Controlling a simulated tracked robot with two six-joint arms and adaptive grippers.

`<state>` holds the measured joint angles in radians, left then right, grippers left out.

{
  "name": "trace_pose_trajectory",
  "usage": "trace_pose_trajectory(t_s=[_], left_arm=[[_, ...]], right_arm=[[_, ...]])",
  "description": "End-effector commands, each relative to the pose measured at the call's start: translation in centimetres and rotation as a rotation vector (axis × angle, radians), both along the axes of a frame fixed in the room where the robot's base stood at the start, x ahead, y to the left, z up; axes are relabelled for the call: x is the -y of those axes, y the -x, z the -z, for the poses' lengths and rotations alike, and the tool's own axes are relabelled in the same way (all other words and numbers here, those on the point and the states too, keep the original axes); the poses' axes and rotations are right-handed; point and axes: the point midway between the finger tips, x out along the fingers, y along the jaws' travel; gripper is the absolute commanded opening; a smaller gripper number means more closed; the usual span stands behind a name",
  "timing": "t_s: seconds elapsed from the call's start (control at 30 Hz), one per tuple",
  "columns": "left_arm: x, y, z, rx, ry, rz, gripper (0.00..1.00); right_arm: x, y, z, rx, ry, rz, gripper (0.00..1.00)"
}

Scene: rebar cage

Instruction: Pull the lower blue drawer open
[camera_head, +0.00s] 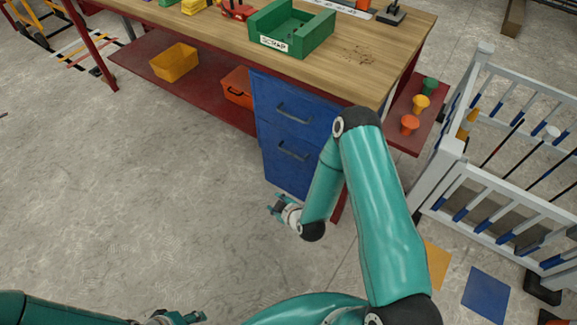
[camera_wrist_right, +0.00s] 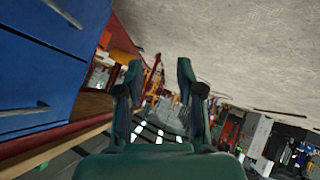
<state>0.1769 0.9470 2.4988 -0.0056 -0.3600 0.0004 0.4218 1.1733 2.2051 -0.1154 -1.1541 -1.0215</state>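The blue drawer unit stands under the right end of the workbench in the head view. The lower blue drawer (camera_head: 284,164) has a dark bar handle (camera_head: 292,152) and looks flush, as does the upper blue drawer (camera_head: 290,103). My right gripper (camera_head: 275,206) is near the floor, in front of and below the lower handle, apart from it. In the right wrist view its fingers (camera_wrist_right: 159,68) are spread with nothing between them, and the blue fronts (camera_wrist_right: 38,70) lie to the left. My left gripper (camera_head: 180,318) is partly cut off at the bottom edge.
The wooden workbench (camera_head: 360,62) carries a green scrap tray (camera_head: 310,38). A red lower shelf (camera_head: 140,50) holds a yellow bin (camera_head: 174,62) and an orange box (camera_head: 237,88). A white railing (camera_head: 450,150) stands at right. The floor left of the drawers is clear.

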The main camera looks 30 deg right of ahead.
Motion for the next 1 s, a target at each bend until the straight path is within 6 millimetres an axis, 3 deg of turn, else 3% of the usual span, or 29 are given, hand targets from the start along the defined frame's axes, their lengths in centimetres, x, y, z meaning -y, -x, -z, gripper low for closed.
trace_pose_trajectory(t_s=[0.03, 0.1, 0.23, 0.4, 0.67, 1.0], left_arm=[[0.0, 0.0, 3.3, 0.000, 0.000, 0.000, 0.40], [0.0, 0.0, 5.0, 0.000, 0.000, 0.000, 0.40], [0.0, 0.0, 7.3, 0.000, 0.000, 0.000, 0.40], [0.0, 0.0, 8.4, 0.000, 0.000, 0.000, 0.40], [0.0, 0.0, 8.7, 0.001, 0.000, 0.000, 0.40], [0.0, 0.0, 10.1, 0.001, 0.000, 0.000, 0.40]], right_arm=[[2.1, -1.1, 3.2, 0.082, 0.130, -0.018, 0.37], [4.8, -2.4, 4.2, 0.187, 0.330, -0.038, 0.37], [8.6, -3.3, 5.0, 0.303, 0.645, -0.041, 0.37], [11.0, -3.3, 4.8, 0.353, 0.869, -0.024, 0.37], [12.3, -5.5, 4.7, 0.361, 0.910, -0.021, 0.37], [14.9, -12.0, 5.9, 0.361, 0.908, -0.020, 0.37]])
